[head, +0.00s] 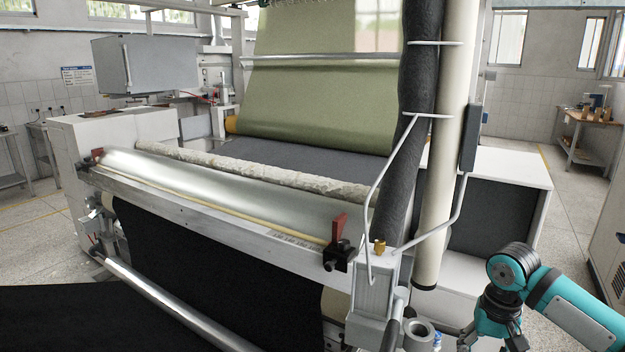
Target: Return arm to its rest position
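My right arm (560,300), teal and dark grey, comes in at the lower right and bends downward at a round dark joint. My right gripper (490,345) hangs at the bottom edge of the head view, beside the right end of the fabric machine. Its dark finger parts are cut off by the frame, so its opening and anything between the fingertips are hidden. My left arm and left gripper are not in the head view.
The large fabric machine (210,208) fills the middle, with green sheet (320,95) and black cloth (220,275). A dark roll (412,120) and a pale roll (445,150) stand upright near my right arm. Tiled floor (565,220) is open at right.

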